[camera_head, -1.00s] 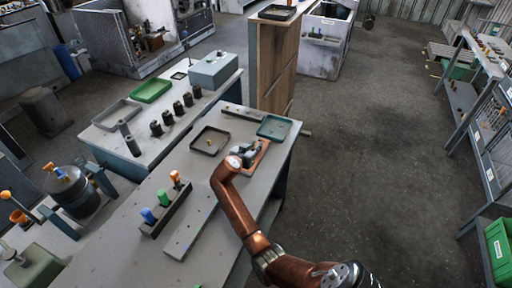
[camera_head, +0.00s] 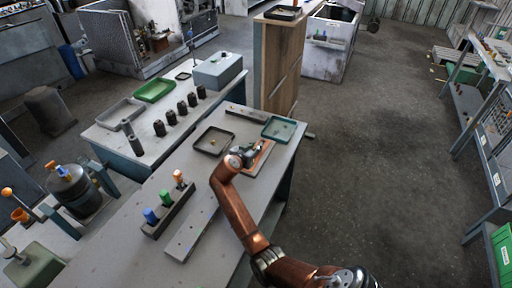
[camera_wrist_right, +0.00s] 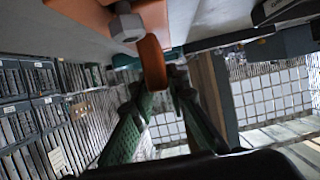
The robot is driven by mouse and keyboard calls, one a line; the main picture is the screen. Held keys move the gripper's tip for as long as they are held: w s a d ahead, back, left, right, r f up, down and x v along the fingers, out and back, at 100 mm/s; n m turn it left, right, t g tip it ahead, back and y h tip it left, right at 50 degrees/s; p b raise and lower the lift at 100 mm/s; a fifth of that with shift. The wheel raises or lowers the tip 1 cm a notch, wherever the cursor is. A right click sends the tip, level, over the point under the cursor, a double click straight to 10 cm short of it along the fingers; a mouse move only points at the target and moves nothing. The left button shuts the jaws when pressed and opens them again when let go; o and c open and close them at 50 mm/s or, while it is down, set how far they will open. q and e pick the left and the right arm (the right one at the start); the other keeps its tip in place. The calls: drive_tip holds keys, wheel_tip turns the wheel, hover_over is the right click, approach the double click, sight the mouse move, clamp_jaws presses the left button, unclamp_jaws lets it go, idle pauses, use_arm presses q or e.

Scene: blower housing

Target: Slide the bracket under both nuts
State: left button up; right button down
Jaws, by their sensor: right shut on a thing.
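In the head view my right gripper (camera_head: 246,153) is low over the far end of the near table, at an orange-brown piece (camera_head: 264,154). In the right wrist view the green fingers of my right gripper (camera_wrist_right: 160,84) are shut on an orange tab (camera_wrist_right: 153,62), which I take to be part of the bracket. A grey hex nut (camera_wrist_right: 126,26) shows close beside the tab, against an orange surface (camera_wrist_right: 92,14). Only one nut is clear; the other is not visible. I cannot tell whether the bracket lies under either nut. My left gripper is out of view.
A dark tray (camera_head: 212,151) and a teal tray (camera_head: 292,130) lie near the work spot. A dark holder with coloured-top pieces (camera_head: 168,211) and a grey bar (camera_head: 193,234) lie nearer on the table. A wooden cabinet (camera_head: 274,65) stands beyond. The floor at right is open.

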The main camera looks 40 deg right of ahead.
drive_tip(key=c, duration=2)
unclamp_jaws()
drive_tip(key=shift+s+d+f, duration=0.2)
drive_tip(key=shift+s, duration=0.05)
drive_tip(key=shift+o, duration=0.9)
drive_tip(key=shift+w+a, duration=0.1)
drive_tip(key=shift+o, duration=0.7)
drive_tip(key=o, duration=0.4)
drive_tip(key=shift+c, duration=0.2)
drive_tip(key=shift+r, duration=0.1)
drive_tip(key=shift+r+p, duration=2.35)
drive_tip(key=shift+r, duration=1.7)
drive_tip(key=shift+f, duration=0.1)
